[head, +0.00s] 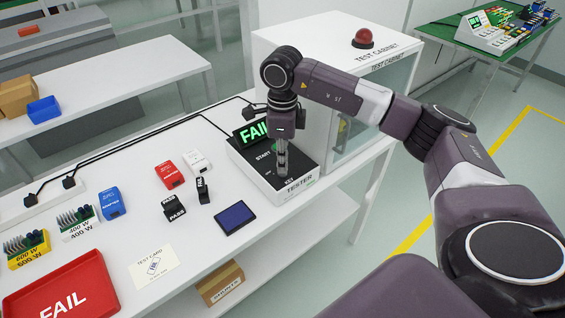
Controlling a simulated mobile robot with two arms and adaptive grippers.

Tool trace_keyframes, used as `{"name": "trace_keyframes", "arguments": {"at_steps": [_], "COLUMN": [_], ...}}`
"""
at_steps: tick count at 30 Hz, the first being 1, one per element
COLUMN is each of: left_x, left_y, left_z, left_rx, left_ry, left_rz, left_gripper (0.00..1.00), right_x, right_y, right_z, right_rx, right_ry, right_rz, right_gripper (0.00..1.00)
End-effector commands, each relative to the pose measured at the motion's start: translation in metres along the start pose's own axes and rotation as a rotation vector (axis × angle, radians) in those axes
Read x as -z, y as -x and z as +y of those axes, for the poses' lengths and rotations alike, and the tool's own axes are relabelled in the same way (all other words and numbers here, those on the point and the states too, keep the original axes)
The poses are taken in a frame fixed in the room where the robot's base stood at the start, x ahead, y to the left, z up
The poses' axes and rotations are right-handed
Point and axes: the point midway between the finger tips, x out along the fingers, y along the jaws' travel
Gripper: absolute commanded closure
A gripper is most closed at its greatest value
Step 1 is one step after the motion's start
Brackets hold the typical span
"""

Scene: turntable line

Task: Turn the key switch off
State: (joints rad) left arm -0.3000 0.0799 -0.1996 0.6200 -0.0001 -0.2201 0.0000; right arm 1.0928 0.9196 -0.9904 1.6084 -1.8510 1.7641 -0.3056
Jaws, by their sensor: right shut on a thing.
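The tester (245,165) is a white box with a black top at the right end of the white table. Its screen (252,132) shows green letters that begin "FAIL", partly covered by my arm. "START" and "KEY" are printed on its top. My right gripper (283,170) points straight down at the key position near the tester's front right edge. It is shut on the key switch, which is mostly hidden by the fingers, so I cannot tell which way the key is turned. My left gripper is out of view.
A test cabinet (290,45) with a red dome light (363,38) stands behind my right arm.

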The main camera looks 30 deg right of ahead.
Motion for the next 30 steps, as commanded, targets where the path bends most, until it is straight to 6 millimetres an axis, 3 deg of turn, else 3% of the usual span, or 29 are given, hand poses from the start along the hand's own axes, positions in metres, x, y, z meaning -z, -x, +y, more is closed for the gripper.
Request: {"name": "trace_keyframes", "arguments": {"at_steps": [10,11,15,25,30], "left_x": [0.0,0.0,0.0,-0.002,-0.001], "left_y": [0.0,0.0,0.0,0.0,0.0], "left_z": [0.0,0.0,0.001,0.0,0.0], "left_rx": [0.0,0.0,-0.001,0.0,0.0], "left_ry": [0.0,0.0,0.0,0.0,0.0], "left_rz": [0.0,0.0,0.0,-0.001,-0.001], "left_gripper": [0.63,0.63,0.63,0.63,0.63], "right_x": [-0.001,-0.001,-0.001,-0.001,-0.001], "right_y": [0.002,0.002,0.002,0.004,0.029], "right_z": [-0.001,-0.001,-0.001,-0.001,-0.001], "right_rx": [0.005,0.005,0.004,0.002,0.005], "right_ry": [0.004,0.004,0.003,0.002,0.003], "right_rz": [-0.004,-0.004,-0.003,-0.002,-0.005], "right_gripper": [1.0,0.92,0.77,0.77,0.77]}}
